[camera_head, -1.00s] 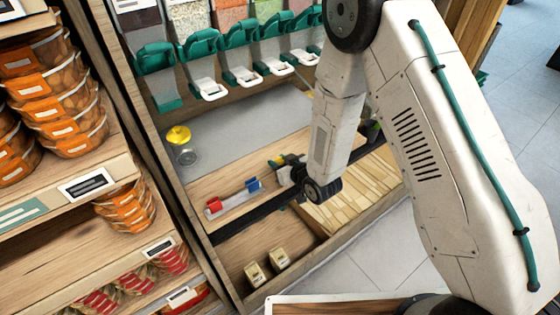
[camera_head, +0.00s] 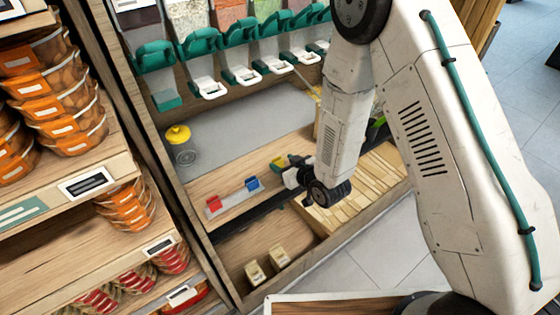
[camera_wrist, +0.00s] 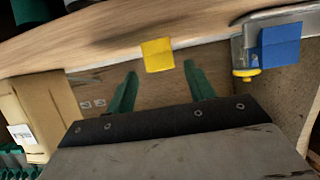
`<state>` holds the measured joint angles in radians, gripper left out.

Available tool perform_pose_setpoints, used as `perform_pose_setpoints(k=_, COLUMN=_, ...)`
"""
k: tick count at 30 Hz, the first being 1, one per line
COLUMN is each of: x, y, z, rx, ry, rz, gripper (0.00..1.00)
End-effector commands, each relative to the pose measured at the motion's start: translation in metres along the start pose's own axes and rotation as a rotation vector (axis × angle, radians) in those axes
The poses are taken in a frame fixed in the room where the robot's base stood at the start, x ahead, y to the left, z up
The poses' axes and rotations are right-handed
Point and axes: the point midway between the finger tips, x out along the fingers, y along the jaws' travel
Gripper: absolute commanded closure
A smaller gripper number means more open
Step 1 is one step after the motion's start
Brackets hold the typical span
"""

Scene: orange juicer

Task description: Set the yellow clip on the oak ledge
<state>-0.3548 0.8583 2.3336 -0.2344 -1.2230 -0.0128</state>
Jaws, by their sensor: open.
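The yellow clip (camera_wrist: 157,54) is a small yellow block at the front edge of the oak ledge (camera_wrist: 95,45) in the wrist view. It appears to sit on that edge. In the head view the clip (camera_head: 279,162) is a small yellow patch on the ledge (camera_head: 205,187), just beyond my gripper (camera_head: 290,170). In the wrist view my gripper (camera_wrist: 160,72) is open. Its two green fingers are apart, one on each side below the clip, with a visible gap to it. The clip's underside and back are hidden.
A blue clip (camera_head: 252,184) and a red clip (camera_head: 213,202) are to the left on the ledge. A metal bar with the blue clip (camera_wrist: 278,45) shows in the wrist view. Green dispensers (camera_head: 200,50) line the back.

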Motion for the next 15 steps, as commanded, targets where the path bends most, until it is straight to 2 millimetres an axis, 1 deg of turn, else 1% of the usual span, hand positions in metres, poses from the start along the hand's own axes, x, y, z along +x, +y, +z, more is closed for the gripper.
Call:
perform_pose_setpoints(k=1, x=-0.012, y=0.001, z=0.0, rx=0.001, ry=-0.001, rz=0.002, gripper=0.47)
perform_pose_setpoints(k=3, x=-0.028, y=0.001, z=0.0, rx=0.002, ry=-0.001, rz=0.001, gripper=0.47)
perform_pose_setpoints(k=6, x=-0.049, y=0.001, z=0.0, rx=0.001, ry=-0.001, rz=0.001, gripper=0.47)
perform_pose_setpoints(k=9, x=-0.067, y=0.001, z=0.0, rx=0.001, ry=-0.001, rz=0.002, gripper=0.47)
perform_pose_setpoints(k=12, x=-0.079, y=0.001, z=0.0, rx=0.0, ry=0.001, rz=0.0, gripper=0.47)
perform_pose_setpoints(k=15, x=-0.086, y=0.0, z=0.0, rx=0.0, ry=0.0, rz=0.0, gripper=0.47)
